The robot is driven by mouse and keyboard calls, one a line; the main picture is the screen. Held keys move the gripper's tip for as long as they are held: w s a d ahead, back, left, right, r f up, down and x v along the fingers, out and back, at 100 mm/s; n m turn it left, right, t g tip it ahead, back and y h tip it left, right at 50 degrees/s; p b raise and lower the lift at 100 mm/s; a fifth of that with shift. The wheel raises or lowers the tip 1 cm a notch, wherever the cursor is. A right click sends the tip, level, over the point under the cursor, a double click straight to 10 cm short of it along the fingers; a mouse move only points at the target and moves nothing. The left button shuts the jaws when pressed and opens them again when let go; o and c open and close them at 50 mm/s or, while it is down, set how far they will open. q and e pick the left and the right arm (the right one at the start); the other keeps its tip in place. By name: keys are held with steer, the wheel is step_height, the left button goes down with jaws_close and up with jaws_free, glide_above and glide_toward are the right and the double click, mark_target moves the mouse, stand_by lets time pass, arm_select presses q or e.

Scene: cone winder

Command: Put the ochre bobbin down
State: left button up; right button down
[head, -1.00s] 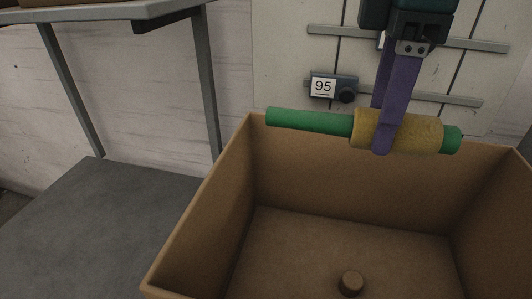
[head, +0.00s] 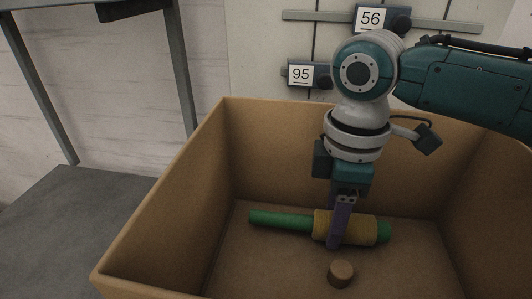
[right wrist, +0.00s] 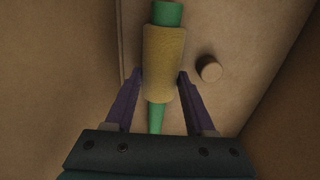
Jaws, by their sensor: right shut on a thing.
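The ochre bobbin (head: 360,229) is ochre yarn wound on a green tube, whose long end points left in the head view. It is inside the brown open box (head: 165,190), level and low over the floor; I cannot tell whether it touches the floor. My right gripper (head: 335,243) points down, its purple fingers shut on the yarn. In the right wrist view the bobbin (right wrist: 163,62) lies between the two fingertips (right wrist: 161,75), with green tube showing at both ends. My left gripper is not in view.
A short brown cylinder (head: 341,273) stands on the box floor, close on the near side of the bobbin. The box walls rise around my right gripper. A grey surface (head: 70,225) lies left of the box.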

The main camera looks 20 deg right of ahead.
steer(key=shift+f, duration=0.15)
steer(key=shift+c, duration=1.2)
jaws_free()
step_height(320, 180, up, 12)
steer(key=p, duration=0.2)
